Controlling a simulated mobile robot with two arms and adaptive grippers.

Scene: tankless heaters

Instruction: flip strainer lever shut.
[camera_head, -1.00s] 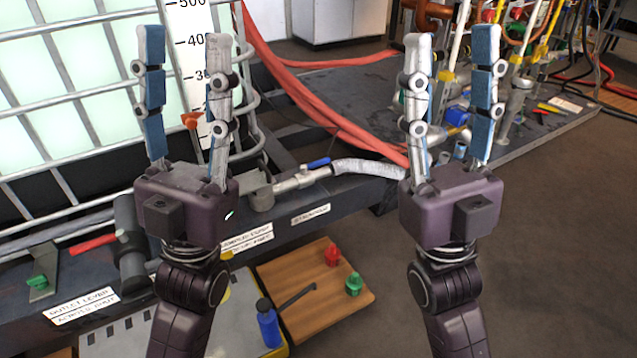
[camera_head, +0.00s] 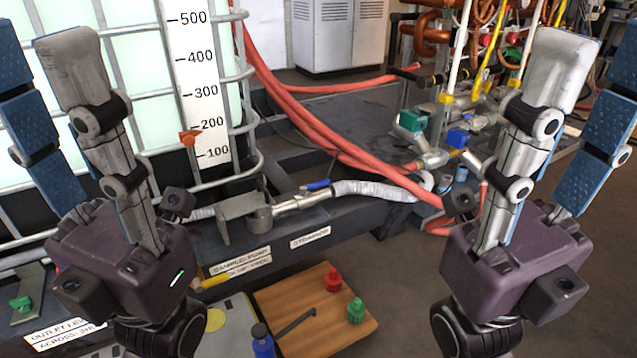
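A small blue lever (camera_head: 318,185) sits on a metal valve pipe (camera_head: 300,201) in the middle of the head view. The lever looks roughly in line with the pipe. A white label (camera_head: 310,238), which seems to read "strainer", is on the dark frame below it. My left gripper (camera_head: 38,58) is open and empty, fingers pointing up, at the left of the view and well apart from the lever. My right gripper (camera_head: 592,72) is also open and empty, fingers up, at the right and well apart from the lever.
A caged tank with a level scale (camera_head: 202,90) stands at the left. Red hoses (camera_head: 310,125) run behind the valve, and a grey sleeved hose (camera_head: 375,189) leaves it rightward. A wooden board (camera_head: 290,297) with red and green caps lies below. Piping crowds the right back.

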